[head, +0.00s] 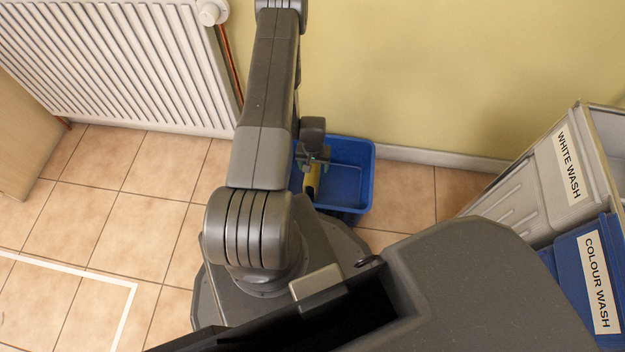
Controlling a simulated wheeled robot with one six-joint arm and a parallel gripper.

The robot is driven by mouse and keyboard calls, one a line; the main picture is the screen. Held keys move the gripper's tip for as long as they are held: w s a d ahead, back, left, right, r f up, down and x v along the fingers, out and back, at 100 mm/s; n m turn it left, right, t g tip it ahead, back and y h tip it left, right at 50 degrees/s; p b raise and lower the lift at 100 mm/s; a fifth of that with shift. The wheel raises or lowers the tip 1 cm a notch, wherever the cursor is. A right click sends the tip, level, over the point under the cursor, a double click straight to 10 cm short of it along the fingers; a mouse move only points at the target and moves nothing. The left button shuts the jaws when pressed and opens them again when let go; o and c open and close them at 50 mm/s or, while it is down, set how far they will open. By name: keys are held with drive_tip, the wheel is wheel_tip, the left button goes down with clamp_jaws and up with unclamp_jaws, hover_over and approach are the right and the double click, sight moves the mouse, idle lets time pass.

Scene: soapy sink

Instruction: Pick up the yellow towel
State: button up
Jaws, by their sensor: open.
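A small yellow thing, likely the yellow towel (312,182), shows at the left side of a blue tub (368,180). My arm hides part of it, so its full shape and whether it lies on the tub's floor cannot be told. My gripper (312,168) hangs over the left part of the tub, just by the yellow thing. The gripper is open, and it is small and partly hidden by my arm. I cannot tell whether its fingers are around the yellow thing or only above it.
The tub stands by the yellow wall (430,70). A white radiator (120,60) is at the upper left. A grey bin marked WHITE WASH (515,205) and a blue one marked COLOUR WASH (570,285) stand at the right. Tiled floor (110,220) is clear at the left.

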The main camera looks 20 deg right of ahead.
drive_tip(key=f, duration=0.2)
drive_tip(key=f+b, duration=0.1)
drive_tip(key=f, duration=0.1)
drive_tip(key=f+b, duration=0.1)
drive_tip(key=f, duration=0.1)
drive_tip(key=shift+s+a+f, duration=0.1)
drive_tip(key=shift+a+f, duration=0.1)
drive_tip(key=shift+a, duration=0.1)
drive_tip(key=shift+c, duration=0.2)
drive_tip(key=shift+r, duration=0.1)
drive_tip(key=c, duration=1.1)
